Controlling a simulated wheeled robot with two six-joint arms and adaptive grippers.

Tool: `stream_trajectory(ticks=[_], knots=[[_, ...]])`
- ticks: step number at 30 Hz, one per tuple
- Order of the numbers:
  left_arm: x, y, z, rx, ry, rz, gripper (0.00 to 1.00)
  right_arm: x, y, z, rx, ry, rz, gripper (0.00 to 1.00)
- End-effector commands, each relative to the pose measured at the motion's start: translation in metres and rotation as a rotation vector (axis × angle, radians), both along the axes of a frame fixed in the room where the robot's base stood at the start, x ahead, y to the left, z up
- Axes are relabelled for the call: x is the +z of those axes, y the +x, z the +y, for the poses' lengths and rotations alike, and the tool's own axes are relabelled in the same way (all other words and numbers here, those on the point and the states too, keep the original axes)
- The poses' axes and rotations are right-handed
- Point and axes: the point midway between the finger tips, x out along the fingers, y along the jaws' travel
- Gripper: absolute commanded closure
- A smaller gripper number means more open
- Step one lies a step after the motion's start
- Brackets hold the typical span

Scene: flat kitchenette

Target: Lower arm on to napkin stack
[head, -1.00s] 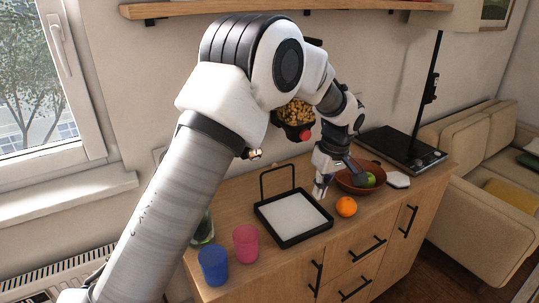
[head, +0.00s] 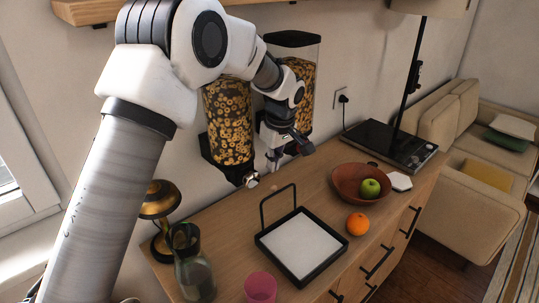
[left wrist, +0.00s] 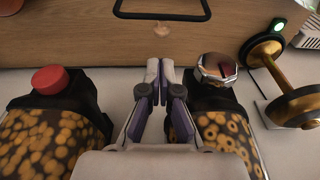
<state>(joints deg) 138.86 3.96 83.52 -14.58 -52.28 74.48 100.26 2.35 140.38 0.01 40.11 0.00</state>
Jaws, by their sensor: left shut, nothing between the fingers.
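The white napkin stack (head: 299,241) lies flat in a black square holder (head: 297,276) with an upright wire handle, on the wooden counter. In the left wrist view only the black handle (left wrist: 160,15) shows, at the top edge. My left gripper (head: 272,167) is in front of the wall, behind and above the holder, apart from the napkins. It is shut and empty, its fingertips together in the left wrist view (left wrist: 160,68). My right gripper is out of view.
Two cereal dispensers (head: 229,125) (left wrist: 45,130) hang on the wall beside my left gripper. An orange (head: 357,223) and a bowl (head: 346,176) with a green apple are right of the holder.

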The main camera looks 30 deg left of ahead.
Motion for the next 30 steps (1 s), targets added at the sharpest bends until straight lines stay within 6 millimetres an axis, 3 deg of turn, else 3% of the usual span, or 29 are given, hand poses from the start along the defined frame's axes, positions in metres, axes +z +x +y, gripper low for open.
stream_trajectory(ticks=[6,10,30], knots=[[-0.041,0.001,0.007,0.001,-0.001,0.005,1.00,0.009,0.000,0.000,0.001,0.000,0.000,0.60],[-0.056,0.003,0.009,0.000,-0.001,0.003,1.00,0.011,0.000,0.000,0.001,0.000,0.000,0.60],[-0.061,0.001,0.005,-0.002,0.039,-0.015,1.00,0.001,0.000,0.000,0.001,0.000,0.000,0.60]])
